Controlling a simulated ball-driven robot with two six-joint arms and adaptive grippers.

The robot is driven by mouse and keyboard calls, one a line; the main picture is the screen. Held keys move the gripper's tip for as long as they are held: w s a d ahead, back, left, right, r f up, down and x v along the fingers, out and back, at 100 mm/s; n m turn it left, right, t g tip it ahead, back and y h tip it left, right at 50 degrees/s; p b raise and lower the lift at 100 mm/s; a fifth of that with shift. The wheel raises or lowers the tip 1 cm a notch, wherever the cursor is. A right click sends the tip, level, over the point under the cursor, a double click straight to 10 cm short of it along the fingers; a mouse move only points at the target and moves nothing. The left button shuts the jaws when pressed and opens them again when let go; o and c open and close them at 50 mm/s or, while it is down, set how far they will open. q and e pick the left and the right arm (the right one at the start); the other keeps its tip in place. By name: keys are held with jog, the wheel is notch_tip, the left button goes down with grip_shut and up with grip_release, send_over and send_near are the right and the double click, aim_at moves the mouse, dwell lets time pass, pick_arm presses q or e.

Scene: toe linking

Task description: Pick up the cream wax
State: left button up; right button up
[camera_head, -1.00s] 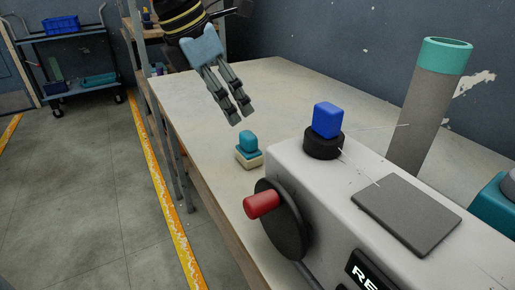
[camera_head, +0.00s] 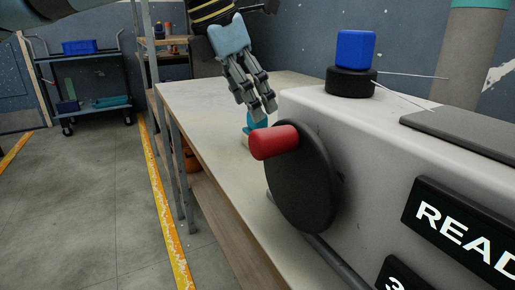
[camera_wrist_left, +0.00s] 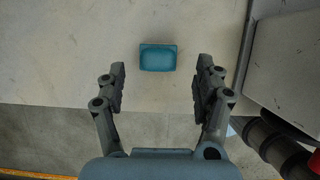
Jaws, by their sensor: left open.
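A small teal piece (camera_head: 254,124) with a cream part (camera_head: 246,139) under it stands on the pale table. The cream wax seems to be this cream part; the red handle and my fingers hide much of the item in the head view. The left wrist view shows only its teal top (camera_wrist_left: 158,57), beyond and between the fingertips. My left gripper (camera_head: 257,108) is open and empty, fingers pointing down close to the item in the head view. It also shows in the wrist view (camera_wrist_left: 161,82), with a finger on each side. My right gripper is not seen.
A grey machine (camera_head: 400,150) with a black wheel (camera_head: 305,185) and red handle (camera_head: 274,142) stands right of the item. A blue block (camera_head: 356,48) sits on its black spool (camera_head: 350,82). The table (camera_head: 195,105) is clear to the left.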

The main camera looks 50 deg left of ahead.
pick_arm(q)
jog(key=shift+w+b+x, duration=0.25)
jog(key=shift+b+x, duration=0.25)
jog(key=shift+x, duration=0.6)
jog(key=shift+w+f+b, duration=0.3)
jog(key=shift+f, duration=0.35)
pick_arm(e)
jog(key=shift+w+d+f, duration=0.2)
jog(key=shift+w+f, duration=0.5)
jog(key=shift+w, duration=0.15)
pick_arm(q)
jog(key=shift+c, duration=0.2)
jog(key=c, duration=1.3)
jog(key=shift+o, duration=0.2)
jog(key=shift+r, duration=0.35)
notch_tip(320, 180, up, 10)
jog(key=p, duration=0.2)
jog(key=shift+f+p, duration=0.25)
jog(key=shift+p, duration=0.15)
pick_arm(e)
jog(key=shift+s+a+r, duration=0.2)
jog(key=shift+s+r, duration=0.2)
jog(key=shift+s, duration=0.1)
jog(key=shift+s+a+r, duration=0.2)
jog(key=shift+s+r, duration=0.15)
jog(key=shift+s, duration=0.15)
pick_arm(q)
jog(key=shift+f, duration=0.1)
